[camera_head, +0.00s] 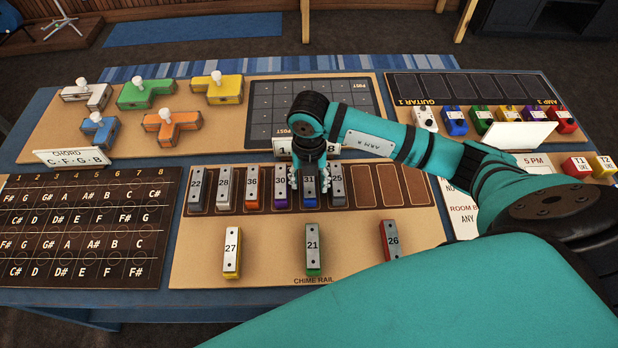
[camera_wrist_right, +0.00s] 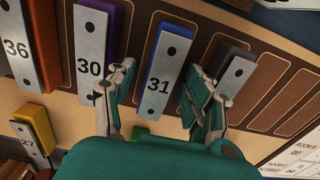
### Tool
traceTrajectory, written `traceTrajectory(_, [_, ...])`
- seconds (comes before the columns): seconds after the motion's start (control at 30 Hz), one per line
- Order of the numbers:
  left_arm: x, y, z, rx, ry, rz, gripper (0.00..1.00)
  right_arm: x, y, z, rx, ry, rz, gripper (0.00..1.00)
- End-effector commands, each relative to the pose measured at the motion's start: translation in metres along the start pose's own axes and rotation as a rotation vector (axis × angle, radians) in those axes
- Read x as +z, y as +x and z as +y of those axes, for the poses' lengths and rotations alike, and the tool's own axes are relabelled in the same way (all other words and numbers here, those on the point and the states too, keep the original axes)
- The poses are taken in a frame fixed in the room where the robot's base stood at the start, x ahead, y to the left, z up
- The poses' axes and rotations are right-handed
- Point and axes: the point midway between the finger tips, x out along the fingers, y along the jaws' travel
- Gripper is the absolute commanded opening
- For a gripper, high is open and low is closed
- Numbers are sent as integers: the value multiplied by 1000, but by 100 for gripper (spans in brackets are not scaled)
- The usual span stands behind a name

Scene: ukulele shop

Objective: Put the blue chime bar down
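The blue chime bar (camera_head: 309,193), with a silver top plate marked 31, lies in a slot of the chime rail board (camera_head: 290,262), between bars 30 (camera_head: 280,192) and 25 (camera_head: 337,188). It also shows in the right wrist view (camera_wrist_right: 166,68). My right gripper (camera_head: 309,181) is over the bar's far part in the head view. In the wrist view its two fingers (camera_wrist_right: 160,85) are spread apart, one on each side of the blue bar, with gaps showing between fingers and bar. My left gripper is not in view.
Bars 22 (camera_head: 196,190), 28 (camera_head: 224,189) and 36 (camera_head: 252,188) fill slots to the left. Empty slots (camera_head: 390,186) lie to the right. Bars 27 (camera_head: 232,252), 21 (camera_head: 313,250) and 26 (camera_head: 390,240) stand in front. A white sign stands behind the rail.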

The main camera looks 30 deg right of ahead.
Motion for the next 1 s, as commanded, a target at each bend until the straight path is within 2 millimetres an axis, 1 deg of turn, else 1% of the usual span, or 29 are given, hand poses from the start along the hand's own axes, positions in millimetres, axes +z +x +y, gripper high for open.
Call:
traceTrajectory(0.13, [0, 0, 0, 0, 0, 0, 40, 0, 0, 0, 0, 0, 0, 52])
traceTrajectory(0.23, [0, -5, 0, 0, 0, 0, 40, 0, -6, 0, 0, 0, 0, 52])
traceTrajectory(0.27, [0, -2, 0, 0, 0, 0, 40, 1, -7, 0, 1, 0, -1, 52])
traceTrajectory(0.37, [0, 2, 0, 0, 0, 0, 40, 1, -20, 0, 2, 0, -4, 52])
traceTrajectory(0.7, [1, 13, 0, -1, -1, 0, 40, 1, -92, 1, 4, -1, -5, 52])
traceTrajectory(0.8, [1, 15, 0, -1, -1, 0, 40, 1, -108, 1, 3, 0, -4, 52])
traceTrajectory(0.9, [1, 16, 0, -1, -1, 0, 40, 0, -117, 0, 2, 0, -1, 52])
traceTrajectory(1.0, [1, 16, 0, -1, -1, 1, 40, 0, -122, 0, 0, 0, 0, 52])
